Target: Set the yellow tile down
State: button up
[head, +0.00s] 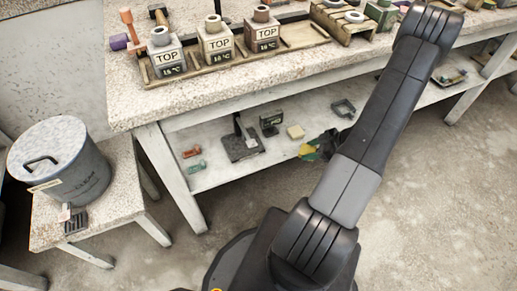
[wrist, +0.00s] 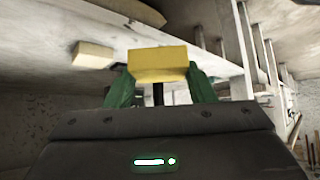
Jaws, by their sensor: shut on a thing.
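In the wrist view the yellow tile (wrist: 158,64) sits between the two green fingers of my gripper (wrist: 160,88). The gripper is shut on it. In the head view my gripper (head: 322,144) is at the lower shelf (head: 225,173) of the long bench, and a small yellow part of the tile (head: 307,151) shows at its left. The dark wrist hides much of the fingers there. I cannot tell whether the tile touches the shelf.
A cream block (head: 295,132) lies just left of my gripper; it also shows in the wrist view (wrist: 93,55). A dark stand (head: 240,146), a dark green box (head: 270,122), a red piece (head: 191,152) and a dark frame (head: 343,108) share the shelf.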

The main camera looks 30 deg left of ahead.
jog(key=b, duration=0.5)
send_over(264, 147)
jog(key=shift+d, duration=0.1)
jog(key=shift+f, duration=0.1)
jog(key=shift+f+b, duration=0.95)
jog(key=shift+f, duration=0.75)
jog(key=shift+f, duration=0.15)
jog(key=o, duration=1.1)
